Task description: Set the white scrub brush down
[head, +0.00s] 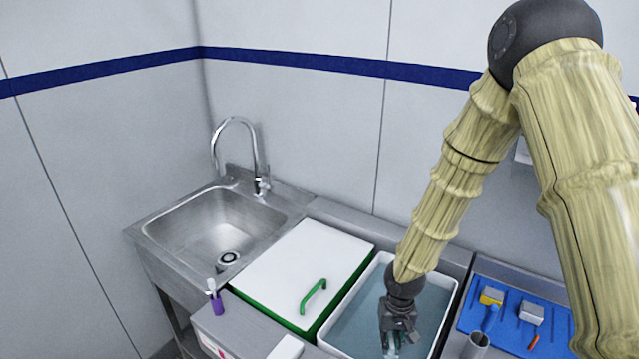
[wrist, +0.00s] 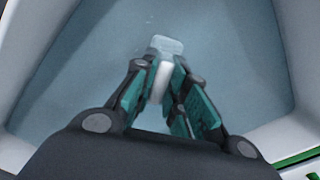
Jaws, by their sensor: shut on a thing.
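My gripper (head: 392,338) hangs over the white basin (head: 449,297) of bluish water in the head view. In the wrist view my gripper (wrist: 165,92) has its teal-padded fingers shut on a small pale thing, the white scrub brush (wrist: 164,48), which sticks out past the fingertips. The bluish water (wrist: 100,70) lies behind it. I cannot tell whether the brush touches the water. In the head view the brush is mostly hidden by the fingers.
Right, a blue mat (head: 505,330) holds a yellow-and-grey block (head: 491,296) and a grey-white block (head: 531,313).

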